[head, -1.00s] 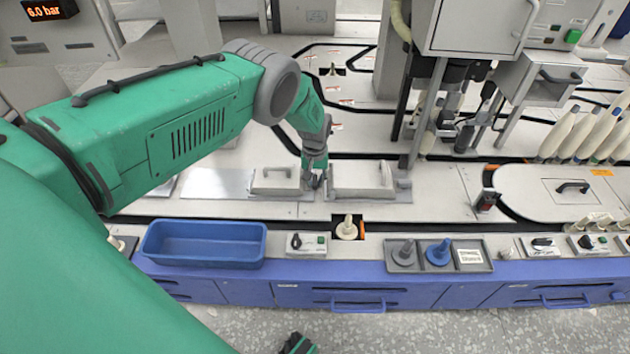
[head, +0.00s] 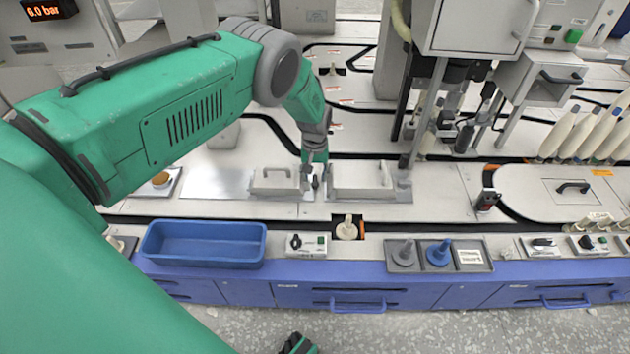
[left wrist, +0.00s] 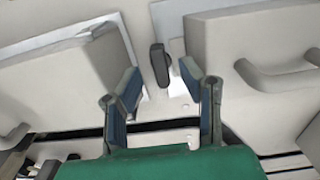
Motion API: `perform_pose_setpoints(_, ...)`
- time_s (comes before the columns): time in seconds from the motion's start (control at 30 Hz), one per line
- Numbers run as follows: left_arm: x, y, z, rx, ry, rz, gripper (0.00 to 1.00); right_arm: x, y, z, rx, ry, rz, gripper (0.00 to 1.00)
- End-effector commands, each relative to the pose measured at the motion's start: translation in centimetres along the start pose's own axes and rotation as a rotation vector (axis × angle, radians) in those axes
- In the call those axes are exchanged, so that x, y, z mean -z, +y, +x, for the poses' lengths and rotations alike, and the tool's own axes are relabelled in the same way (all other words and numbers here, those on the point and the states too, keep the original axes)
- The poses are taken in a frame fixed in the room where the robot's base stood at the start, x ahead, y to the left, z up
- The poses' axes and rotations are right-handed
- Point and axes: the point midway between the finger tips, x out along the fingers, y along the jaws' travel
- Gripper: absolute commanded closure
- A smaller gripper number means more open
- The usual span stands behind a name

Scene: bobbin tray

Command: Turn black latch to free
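The black latch (left wrist: 160,65) is a short dark bar with rounded ends on a pale plate, in the gap between two light grey covers. In the left wrist view it stands nearly upright in the picture, between and just beyond my fingertips. My left gripper (left wrist: 162,78) is open, one blue-padded finger on each side of the latch, with visible gaps to it. In the head view my left gripper (head: 314,182) points down between the left cover (head: 273,184) and the right cover (head: 360,184), and largely hides the latch.
Both covers, with raised handles, stand close on either side of the gripper. In front are an empty blue bin (head: 204,245), a small switch box (head: 306,245), a cream bobbin peg (head: 347,229) and a grey tray (head: 480,264). A grey machine column (head: 427,110) rises to the right.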

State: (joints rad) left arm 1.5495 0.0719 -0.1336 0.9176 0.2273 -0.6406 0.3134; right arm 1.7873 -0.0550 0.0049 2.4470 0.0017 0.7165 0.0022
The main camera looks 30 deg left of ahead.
Motion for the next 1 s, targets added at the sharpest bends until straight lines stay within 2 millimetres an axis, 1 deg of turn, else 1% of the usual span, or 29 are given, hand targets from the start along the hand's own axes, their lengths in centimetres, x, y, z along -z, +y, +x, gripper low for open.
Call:
perform_pose_setpoints(0.03,0.1,0.1,-1.3,-0.002,0.001,0.0,0.66,0.0,0.0,0.0,0.0,0.0,0.0,0.6)
perform_pose_setpoints(0.2,0.1,0.1,-5.1,-0.002,0.001,-0.001,0.66,0.0,0.0,0.0,0.0,0.0,0.0,0.6)
perform_pose_setpoints(0.3,0.0,0.0,-6.8,-0.001,0.0,-0.001,0.66,0.0,0.0,0.0,0.0,0.0,0.0,0.6)
perform_pose_setpoints(0.4,0.1,0.0,-8.1,-0.001,0.0,-0.001,0.66,0.0,0.0,0.0,0.0,0.0,0.0,0.6)
perform_pose_setpoints(0.5,0.1,0.0,-8.9,0.0,-0.001,-0.001,0.66,0.0,0.0,0.0,0.0,0.0,0.0,0.6)
perform_pose_setpoints(0.6,0.0,0.0,-9.2,0.001,-0.002,-0.001,0.66,0.0,0.0,0.0,0.0,0.0,0.0,0.6)
perform_pose_setpoints(1.0,0.0,0.0,-9.2,0.0,-0.002,-0.001,0.66,0.2,0.0,0.1,0.0,-0.003,0.0,0.6)
